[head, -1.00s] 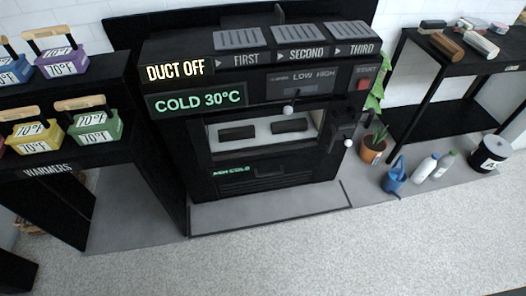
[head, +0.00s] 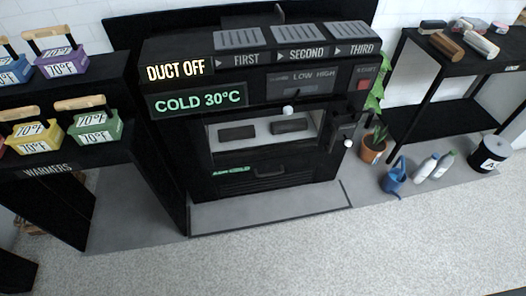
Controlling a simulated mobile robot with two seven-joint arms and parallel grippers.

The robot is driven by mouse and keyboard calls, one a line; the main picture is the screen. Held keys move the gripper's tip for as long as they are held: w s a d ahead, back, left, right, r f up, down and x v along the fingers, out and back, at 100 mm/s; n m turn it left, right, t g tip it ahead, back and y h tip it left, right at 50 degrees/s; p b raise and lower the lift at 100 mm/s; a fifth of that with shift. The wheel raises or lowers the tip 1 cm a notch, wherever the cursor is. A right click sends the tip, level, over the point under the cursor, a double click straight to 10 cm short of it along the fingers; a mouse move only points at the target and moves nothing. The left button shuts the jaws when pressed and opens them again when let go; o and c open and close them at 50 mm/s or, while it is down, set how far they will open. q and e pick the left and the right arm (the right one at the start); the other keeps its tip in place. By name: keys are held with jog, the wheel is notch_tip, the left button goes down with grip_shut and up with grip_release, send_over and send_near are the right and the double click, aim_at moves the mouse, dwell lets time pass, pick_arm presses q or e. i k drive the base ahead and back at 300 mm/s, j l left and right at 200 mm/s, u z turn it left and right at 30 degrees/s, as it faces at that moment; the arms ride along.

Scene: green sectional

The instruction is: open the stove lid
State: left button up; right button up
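The black stove (head: 262,190) stands against the back wall in the head view. Its signs read "DUCT OFF" (head: 175,71) and "COLD 30°C" (head: 198,100). On its front is a wide opening with a pale surface (head: 262,129) inside and two dark blocks (head: 237,132) on it. A white knob (head: 288,111) sits at the opening's top edge, and another white knob (head: 348,143) is at its right side. I cannot tell which part is the lid. Neither of my grippers shows in the view.
At the left, a black warmer shelf (head: 50,171) holds several coloured boxes with handles. At the right are a potted plant (head: 373,150), a blue watering can (head: 393,178), bottles (head: 427,167), a black bucket (head: 490,155) and a black table (head: 470,62). The pale floor (head: 330,250) in front is clear.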

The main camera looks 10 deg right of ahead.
aim_at(275, 18)
jog(key=i+l+z, duration=0.25)
jog(key=i+z, duration=0.2)
jog(key=i+l+z, duration=0.1)
jog(key=i+z, duration=0.3)
